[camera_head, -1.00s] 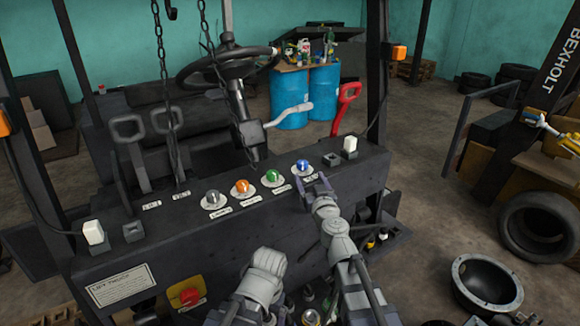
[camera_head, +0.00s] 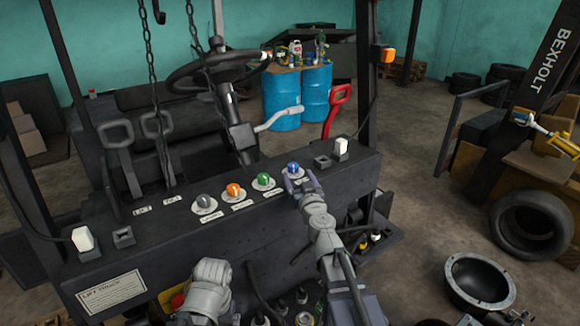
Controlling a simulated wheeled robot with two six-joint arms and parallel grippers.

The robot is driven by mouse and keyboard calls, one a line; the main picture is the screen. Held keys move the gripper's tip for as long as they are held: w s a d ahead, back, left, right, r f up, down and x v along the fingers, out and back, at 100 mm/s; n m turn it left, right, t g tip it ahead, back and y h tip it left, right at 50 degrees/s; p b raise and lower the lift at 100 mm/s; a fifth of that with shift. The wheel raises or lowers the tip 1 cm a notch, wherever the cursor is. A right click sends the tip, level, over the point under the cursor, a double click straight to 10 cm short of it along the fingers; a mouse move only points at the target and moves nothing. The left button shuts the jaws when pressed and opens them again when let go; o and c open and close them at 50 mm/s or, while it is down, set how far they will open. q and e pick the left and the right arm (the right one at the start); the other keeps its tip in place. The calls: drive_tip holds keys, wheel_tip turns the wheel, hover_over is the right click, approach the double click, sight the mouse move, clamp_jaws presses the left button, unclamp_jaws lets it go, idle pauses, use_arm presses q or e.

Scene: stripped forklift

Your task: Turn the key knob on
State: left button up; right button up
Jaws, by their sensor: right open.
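A row of coloured knobs on round pale plates runs along the dark forklift panel (camera_head: 345,200): grey (camera_head: 204,201), orange (camera_head: 234,190), green (camera_head: 264,179) and blue (camera_head: 293,168). The labels beside them are too small to read surely, so I cannot tell which is the key knob. My right gripper (camera_head: 298,183) is open right at the near side of the blue knob, its fingers overlapping the knob's plate. I cannot tell whether it touches. My left arm (camera_head: 208,288) shows at bottom centre; its gripper is not seen.
White rocker switches (camera_head: 340,147) and (camera_head: 83,239) stand at the panel's ends. A red-handled lever (camera_head: 338,108) rises behind the panel. The steering wheel (camera_head: 215,70) and hanging chains (camera_head: 155,100) are behind the knobs. A yellow-red button box (camera_head: 172,300) is partly covered by my left arm.

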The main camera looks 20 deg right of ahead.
sight(295, 169)
drive_tip(key=w, duration=0.7)
drive_tip(key=shift+d, duration=0.15)
clamp_jaws()
idle(0.3)
